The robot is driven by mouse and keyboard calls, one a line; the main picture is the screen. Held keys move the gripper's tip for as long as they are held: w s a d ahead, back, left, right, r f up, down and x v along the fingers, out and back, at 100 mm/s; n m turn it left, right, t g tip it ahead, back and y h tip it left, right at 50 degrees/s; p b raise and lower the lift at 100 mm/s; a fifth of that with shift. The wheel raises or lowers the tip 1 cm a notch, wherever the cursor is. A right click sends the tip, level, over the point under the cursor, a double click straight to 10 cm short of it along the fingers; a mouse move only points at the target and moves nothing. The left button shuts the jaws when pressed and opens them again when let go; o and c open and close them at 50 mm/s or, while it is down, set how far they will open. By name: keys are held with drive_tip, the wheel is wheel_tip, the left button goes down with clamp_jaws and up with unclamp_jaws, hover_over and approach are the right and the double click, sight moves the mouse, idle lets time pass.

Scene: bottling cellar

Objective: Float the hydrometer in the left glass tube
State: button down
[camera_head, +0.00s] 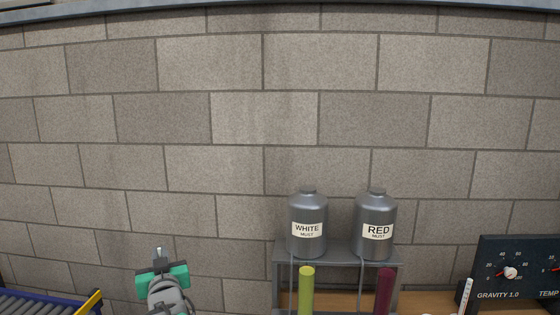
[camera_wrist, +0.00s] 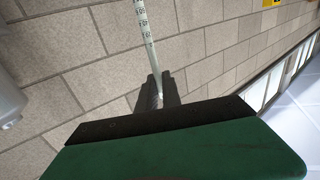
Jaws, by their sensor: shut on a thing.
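My gripper (camera_head: 160,262) is at the lower left of the head view, raised in front of the block wall. In the wrist view my gripper (camera_wrist: 157,92) is shut on the hydrometer (camera_wrist: 146,32), a thin white stem with a printed scale that runs to the top edge of the picture. In the head view the hydrometer is too small to make out clearly. The left glass tube (camera_head: 306,291), filled yellow-green, stands well to the right of my gripper. The right glass tube (camera_head: 384,292) is dark red. The lower ends of both tubes are cut off by the frame.
A grey stand (camera_head: 336,252) bears a WHITE must tank (camera_head: 307,226) and a RED must tank (camera_head: 376,224) behind the tubes. A dark gauge panel (camera_head: 520,267) and a slim white stick (camera_head: 466,293) are at right. A roller conveyor (camera_head: 38,303) is at lower left.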

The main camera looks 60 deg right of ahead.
drive_tip(key=s+d+r+m+g+h+p, duration=0.1)
drive_tip(key=s+d+r+m+g+h, duration=0.3)
drive_tip(key=s+d+r, duration=0.7)
drive_tip(key=s+d+r+m+g+h+p, duration=0.25)
drive_tip(key=s+d+r+g, duration=0.4)
drive_tip(key=d, duration=0.75)
drive_tip(key=s+d+r+m+g+h+b, duration=0.1)
drive_tip(key=s+d+r+m, duration=0.2)
drive_tip(key=s, duration=0.6)
drive_tip(key=shift+s+d+r+g+b, duration=0.35)
drive_tip(key=shift+d+r, duration=0.15)
drive_tip(key=shift+d, duration=0.2)
drive_tip(key=shift+a+h+b, duration=0.2)
drive_tip(key=shift+h+b, duration=0.05)
drive_tip(key=shift+b, duration=0.25)
drive_tip(key=shift+f+b, duration=0.9)
drive_tip(key=shift+b, duration=0.15)
drive_tip(key=shift+f, duration=0.1)
